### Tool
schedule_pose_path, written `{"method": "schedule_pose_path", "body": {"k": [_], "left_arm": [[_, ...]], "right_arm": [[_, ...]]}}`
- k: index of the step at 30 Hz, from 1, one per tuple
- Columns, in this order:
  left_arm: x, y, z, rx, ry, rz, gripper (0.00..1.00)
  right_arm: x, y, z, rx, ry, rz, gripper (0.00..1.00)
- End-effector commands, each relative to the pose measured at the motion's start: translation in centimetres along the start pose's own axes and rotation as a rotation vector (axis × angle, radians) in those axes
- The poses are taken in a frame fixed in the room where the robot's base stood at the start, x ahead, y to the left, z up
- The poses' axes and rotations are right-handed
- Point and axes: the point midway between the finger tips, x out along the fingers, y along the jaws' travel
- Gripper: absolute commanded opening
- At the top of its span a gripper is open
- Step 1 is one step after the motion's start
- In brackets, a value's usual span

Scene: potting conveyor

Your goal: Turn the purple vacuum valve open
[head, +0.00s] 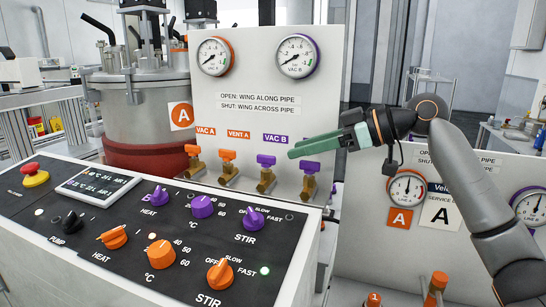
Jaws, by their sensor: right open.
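The purple valve (266,161) sits under the "VAC B" label on the white panel, on a brass body. Its wing looks sideways, across the pipe. A second purple valve (311,167) is just to its right; its label is hidden behind my right gripper. My right gripper (296,149) reaches in from the right with green fingers pointing left. It is open and empty, with its tips just above and right of the VAC B valve, apparently not touching it. My left gripper is not in view.
Two orange valves (228,156) stand left of the purple ones. Gauges (297,56) are above, with a sign (259,102) saying wing along pipe is open. A black control panel (150,235) with knobs lies in front. A steel vessel (145,110) stands at left.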

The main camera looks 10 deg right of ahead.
Motion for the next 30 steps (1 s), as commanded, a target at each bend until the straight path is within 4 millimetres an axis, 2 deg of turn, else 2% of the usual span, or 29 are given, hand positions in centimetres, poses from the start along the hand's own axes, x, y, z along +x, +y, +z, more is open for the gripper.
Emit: {"method": "schedule_pose_path", "body": {"k": [3, 10, 15, 23, 30], "left_arm": [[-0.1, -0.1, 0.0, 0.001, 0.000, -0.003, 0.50], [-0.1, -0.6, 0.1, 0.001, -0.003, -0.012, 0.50], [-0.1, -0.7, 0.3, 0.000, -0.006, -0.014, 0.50], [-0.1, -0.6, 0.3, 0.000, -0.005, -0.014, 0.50], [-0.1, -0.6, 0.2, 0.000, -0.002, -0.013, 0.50]], "right_arm": [[2.6, -0.1, -0.1, 0.000, -0.001, -0.003, 0.44], [6.1, 0.0, 0.0, 0.000, -0.001, -0.002, 0.44], [7.1, 0.0, 0.0, 0.000, 0.000, 0.001, 0.44], [7.2, 0.0, 0.0, -0.001, 0.000, 0.001, 0.44], [7.2, 0.0, 0.0, -0.001, 0.000, 0.001, 0.19]]}}
